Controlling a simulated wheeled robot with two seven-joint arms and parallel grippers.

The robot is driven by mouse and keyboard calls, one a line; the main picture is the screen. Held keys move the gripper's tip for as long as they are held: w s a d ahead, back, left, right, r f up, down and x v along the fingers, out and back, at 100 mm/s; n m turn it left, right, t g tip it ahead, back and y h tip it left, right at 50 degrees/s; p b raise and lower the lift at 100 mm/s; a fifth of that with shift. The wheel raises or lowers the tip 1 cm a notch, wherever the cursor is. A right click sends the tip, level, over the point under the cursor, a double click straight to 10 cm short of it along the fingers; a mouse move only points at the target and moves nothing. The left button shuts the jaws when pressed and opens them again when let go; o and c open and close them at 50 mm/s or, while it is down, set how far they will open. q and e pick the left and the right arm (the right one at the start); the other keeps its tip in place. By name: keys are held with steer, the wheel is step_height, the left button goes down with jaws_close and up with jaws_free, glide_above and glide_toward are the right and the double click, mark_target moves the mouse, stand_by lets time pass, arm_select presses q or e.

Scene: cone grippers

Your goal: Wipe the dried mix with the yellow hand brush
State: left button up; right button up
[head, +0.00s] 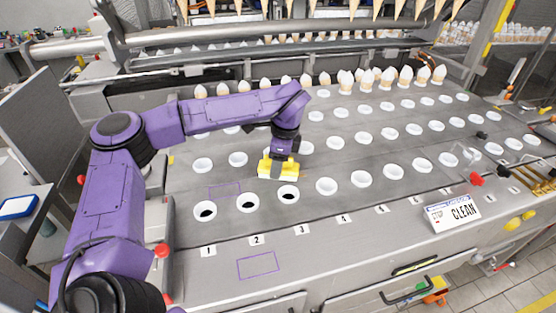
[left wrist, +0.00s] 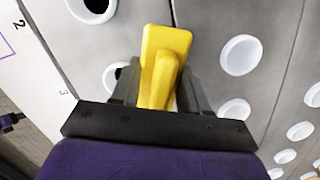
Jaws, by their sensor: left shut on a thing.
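The yellow hand brush (head: 278,171) is at the grey metal plate (head: 330,212), among the white cups behind the number 3 label. My left gripper (head: 283,153) is above it and shut on its handle. In the left wrist view the yellow brush (left wrist: 166,50) stands between the dark fingers of my left gripper (left wrist: 160,85). Its bristles are mostly hidden under the yellow body, and I cannot tell if they touch the plate. I cannot make out any dried mix; the brush and arm may hide it. My right gripper is not in view.
Rows of white-rimmed cups (head: 326,186) fill the plate; several at front left look dark inside. Filled cones (head: 386,80) stand along the back. A CLEAN sign (head: 452,213) stands at front right. Purple outlines mark the plate (head: 225,190) and the front ledge (head: 258,265).

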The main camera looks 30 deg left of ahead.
arm_select(q)
steer(key=shift+w+f, duration=0.3)
steer(key=shift+s+r, duration=0.1)
steer(key=shift+s, duration=0.05)
steer(key=shift+f, duration=0.25)
steer(key=shift+f+b, duration=0.8)
steer(key=shift+b, duration=0.2)
steer(key=shift+d, duration=0.15)
